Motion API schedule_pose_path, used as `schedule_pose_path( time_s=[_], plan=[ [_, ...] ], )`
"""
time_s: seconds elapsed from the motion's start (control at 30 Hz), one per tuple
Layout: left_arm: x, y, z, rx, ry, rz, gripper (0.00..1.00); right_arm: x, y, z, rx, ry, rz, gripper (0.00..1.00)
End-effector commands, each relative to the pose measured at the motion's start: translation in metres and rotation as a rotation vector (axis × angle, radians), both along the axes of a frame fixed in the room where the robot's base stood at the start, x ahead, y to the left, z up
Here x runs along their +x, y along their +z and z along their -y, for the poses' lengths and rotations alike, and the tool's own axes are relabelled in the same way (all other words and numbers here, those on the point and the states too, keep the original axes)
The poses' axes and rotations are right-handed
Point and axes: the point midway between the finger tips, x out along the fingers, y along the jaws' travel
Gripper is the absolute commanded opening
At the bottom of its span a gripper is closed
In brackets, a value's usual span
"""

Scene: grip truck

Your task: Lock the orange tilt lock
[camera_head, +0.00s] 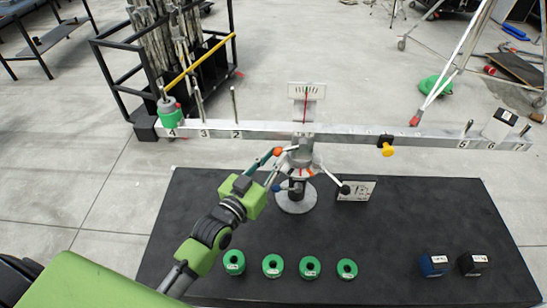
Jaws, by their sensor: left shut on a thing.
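The orange tilt lock (277,151) shows as a small orange knob at the left of the balance's central stand, just below the beam. My left gripper (272,162) reaches up from the lower left and is shut on it, with the fingers partly covering its lever. The balance beam (345,134) lies across the view on a round-based stand (296,205). My right gripper is not in view.
The black table (400,240) bears several green ring weights (310,266), a blue block (432,264) and a black block (472,263). A lever with a black knob (345,189) sticks out right of the stand. A green weight (167,112) sits on the beam's left end. A yellow knob (387,151) hangs under its right half.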

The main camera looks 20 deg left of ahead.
Motion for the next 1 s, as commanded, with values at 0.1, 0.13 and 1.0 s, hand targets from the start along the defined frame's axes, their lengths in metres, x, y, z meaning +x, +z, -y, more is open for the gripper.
schedule_pose_path(
  time_s=[0.1, 0.13, 1.0],
  plan=[
    [0.000, 0.006, 0.001, 0.011, -0.001, -0.001, 0.00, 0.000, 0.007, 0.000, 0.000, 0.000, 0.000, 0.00],
    [0.000, 0.008, 0.001, 0.021, -0.001, -0.004, 0.00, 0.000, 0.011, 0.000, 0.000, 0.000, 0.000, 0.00],
    [0.000, 0.036, -0.002, 0.396, -0.002, -0.105, 0.00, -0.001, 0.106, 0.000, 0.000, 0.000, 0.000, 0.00]
  ],
)
